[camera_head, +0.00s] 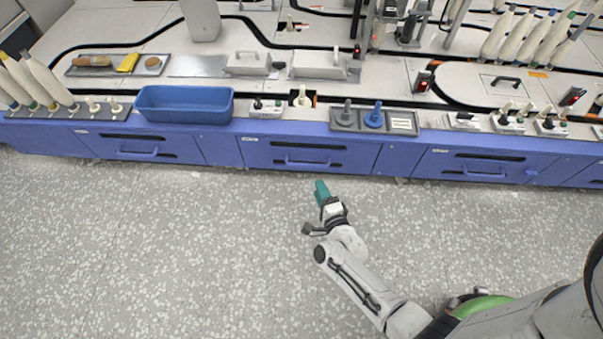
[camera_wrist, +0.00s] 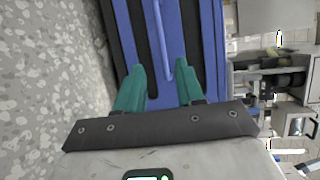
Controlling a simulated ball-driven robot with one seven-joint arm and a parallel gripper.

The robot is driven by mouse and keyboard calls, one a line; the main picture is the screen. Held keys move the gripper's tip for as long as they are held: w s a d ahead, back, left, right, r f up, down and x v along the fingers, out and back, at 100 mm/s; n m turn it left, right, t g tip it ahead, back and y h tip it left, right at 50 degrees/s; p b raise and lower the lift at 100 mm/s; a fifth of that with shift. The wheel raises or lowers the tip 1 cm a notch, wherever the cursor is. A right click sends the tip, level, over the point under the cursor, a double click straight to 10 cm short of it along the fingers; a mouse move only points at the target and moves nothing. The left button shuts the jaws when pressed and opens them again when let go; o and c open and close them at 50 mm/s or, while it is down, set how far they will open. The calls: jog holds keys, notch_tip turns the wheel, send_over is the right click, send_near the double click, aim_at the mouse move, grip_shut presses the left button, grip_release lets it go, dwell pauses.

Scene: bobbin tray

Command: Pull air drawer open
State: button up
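The blue cabinet front holds a row of drawers with bar handles. The middle drawer (camera_head: 263,158) is closed, with its handle (camera_head: 305,163) below a dark slot. Its small label is too small to read, so I cannot tell which drawer is the air drawer. My gripper (camera_head: 321,186) has teal fingers and is just in front of the middle drawer, apart from it. In the wrist view my gripper (camera_wrist: 160,72) is open and empty. A blue drawer front (camera_wrist: 185,35) and a handle (camera_wrist: 163,45) show ahead, the handle lined up between the fingers.
A left drawer (camera_head: 100,148) and a right drawer (camera_head: 435,165) are also closed. On the worktop above stand a blue bin (camera_head: 185,104), a dark tray (camera_head: 361,125) with two knobbed pieces, and bobbins at both sides. The speckled floor (camera_head: 180,240) is clear.

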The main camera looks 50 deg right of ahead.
jog(key=b+x, duration=0.3)
jog(key=x, duration=0.7)
jog(key=shift+w+d, duration=0.15)
jog(key=shift+w, duration=0.15)
grip_shut()
dwell(0.3)
